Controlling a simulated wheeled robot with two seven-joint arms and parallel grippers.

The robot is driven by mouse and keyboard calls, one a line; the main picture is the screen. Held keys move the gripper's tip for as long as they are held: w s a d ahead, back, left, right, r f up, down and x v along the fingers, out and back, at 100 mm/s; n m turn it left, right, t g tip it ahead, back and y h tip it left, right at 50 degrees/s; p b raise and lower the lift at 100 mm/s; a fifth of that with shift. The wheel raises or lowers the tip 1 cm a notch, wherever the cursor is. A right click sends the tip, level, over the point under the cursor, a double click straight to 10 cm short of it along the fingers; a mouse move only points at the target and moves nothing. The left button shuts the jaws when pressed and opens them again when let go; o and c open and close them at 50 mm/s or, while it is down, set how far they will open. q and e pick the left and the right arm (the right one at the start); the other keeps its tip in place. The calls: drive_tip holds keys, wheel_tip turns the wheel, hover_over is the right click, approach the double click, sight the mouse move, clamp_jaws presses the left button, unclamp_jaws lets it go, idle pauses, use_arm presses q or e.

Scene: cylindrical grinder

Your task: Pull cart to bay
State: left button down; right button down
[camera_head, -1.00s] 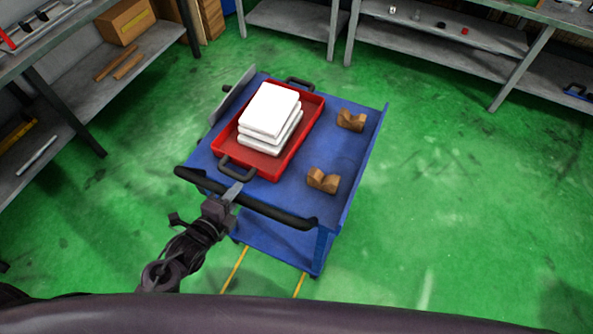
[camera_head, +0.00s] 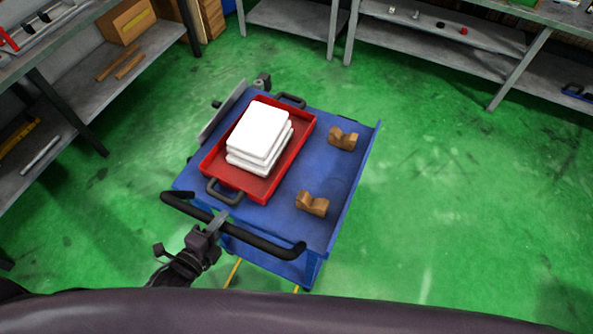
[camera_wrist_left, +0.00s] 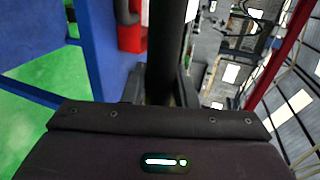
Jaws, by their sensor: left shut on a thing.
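The blue cart (camera_head: 275,212) stands on the green floor in the middle of the head view. Its black handle bar (camera_head: 268,244) runs along the near edge. My left gripper (camera_head: 218,222) is shut on the handle bar, left of its middle. In the left wrist view the dark bar (camera_wrist_left: 166,50) runs up between the fingers, with the blue cart side (camera_wrist_left: 92,45) to the left. A red tray (camera_head: 246,183) with stacked white blocks (camera_head: 262,133) sits on the cart top. Two brown V-shaped blocks (camera_head: 312,203) sit at its right. My right gripper is not in view.
Yellow floor lines (camera_head: 233,273) run under the cart's near end. A grey shelf bench (camera_head: 75,98) stands at the left, and another (camera_head: 440,32) along the back. Green floor (camera_head: 450,200) to the right is clear.

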use_arm(q)
drive_tip(key=s+a+p, duration=0.1)
drive_tip(key=s+a, duration=0.2)
drive_tip(key=s, duration=0.7)
drive_tip(key=s+a+p, duration=0.2)
drive_tip(key=s+a, duration=0.2)
drive_tip(key=s, duration=0.6)
idle(0.8)
drive_tip(key=shift+a, duration=0.1)
drive_tip(key=s+a, duration=0.4)
drive_tip(key=s, duration=0.8)
drive_tip(key=shift+s+a, duration=0.2)
drive_tip(key=shift+a, duration=0.05)
idle(0.6)
